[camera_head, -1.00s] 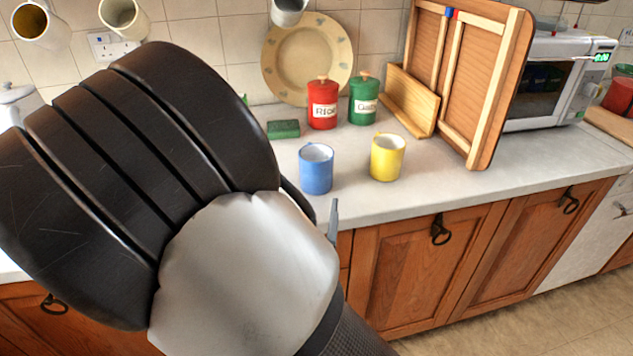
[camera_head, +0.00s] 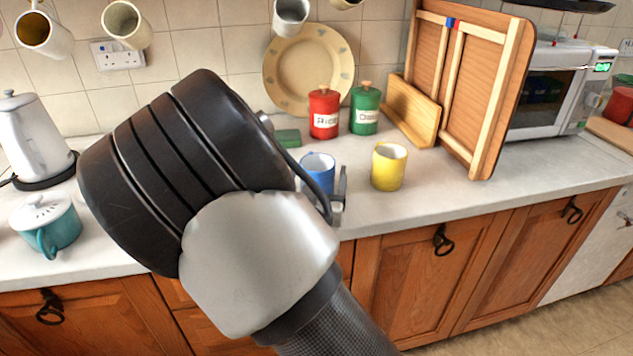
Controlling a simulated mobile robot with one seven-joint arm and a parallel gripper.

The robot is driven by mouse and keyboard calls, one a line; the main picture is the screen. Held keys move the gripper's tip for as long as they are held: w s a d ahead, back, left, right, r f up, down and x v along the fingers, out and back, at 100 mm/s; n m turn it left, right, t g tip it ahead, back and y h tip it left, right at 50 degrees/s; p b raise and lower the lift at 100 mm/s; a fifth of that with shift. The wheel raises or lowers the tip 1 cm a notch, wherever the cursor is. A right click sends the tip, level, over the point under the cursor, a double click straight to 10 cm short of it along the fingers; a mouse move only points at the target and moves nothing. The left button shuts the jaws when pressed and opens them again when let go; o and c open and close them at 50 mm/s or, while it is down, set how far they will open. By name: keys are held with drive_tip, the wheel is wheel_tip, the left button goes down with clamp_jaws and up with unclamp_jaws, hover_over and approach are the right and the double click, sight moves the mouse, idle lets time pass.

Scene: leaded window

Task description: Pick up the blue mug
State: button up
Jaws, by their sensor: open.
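The blue mug (camera_head: 317,172) stands upright on the pale worktop, just left of the yellow mug (camera_head: 388,166). My dark wrist and the grey finger parts hide some of its lower and left side. My gripper (camera_head: 338,194) is open at the mug's near right side, with a grey finger showing there. The other finger is mostly hidden behind my wrist. I cannot tell whether the finger touches the mug.
Behind stand a red canister (camera_head: 324,114), a green canister (camera_head: 365,112) and a green sponge (camera_head: 289,138). A wooden board (camera_head: 412,108) leans at right. A kettle (camera_head: 32,140) and teal pot (camera_head: 46,224) stand at left.

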drive_tip(key=c, duration=1.4)
drive_tip(key=shift+o, duration=0.2)
drive_tip(key=shift+r, duration=0.15)
wheel_tip(320, 180, up, 10)
drive_tip(key=p, duration=0.3)
